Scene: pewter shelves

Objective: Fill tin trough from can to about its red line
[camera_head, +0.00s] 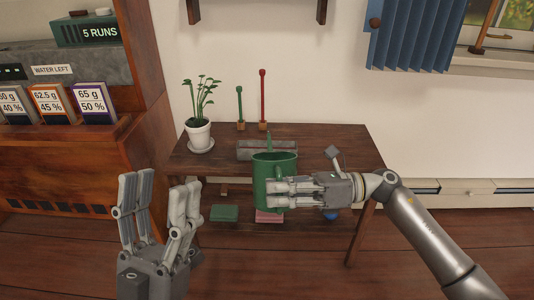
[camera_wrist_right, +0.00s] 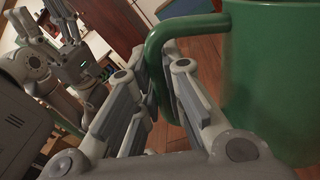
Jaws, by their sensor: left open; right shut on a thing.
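A green can (camera_head: 274,166) is in front of the wooden table in the head view, and its body and handle fill the right side of the right wrist view (camera_wrist_right: 275,75). My right gripper (camera_head: 278,193) is shut on the can's handle and holds the can upright. The grey tin trough (camera_head: 246,150) lies on the table behind the can, which hides part of it. I cannot see a red line or any water. My left gripper (camera_head: 160,195) is open and empty, in front of the table to the left.
A potted plant (camera_head: 199,130) stands on a saucer at the table's left. A green stick (camera_head: 240,105) and a red stick (camera_head: 262,98) stand at the back. Green (camera_head: 224,213) and pink (camera_head: 268,216) blocks sit below.

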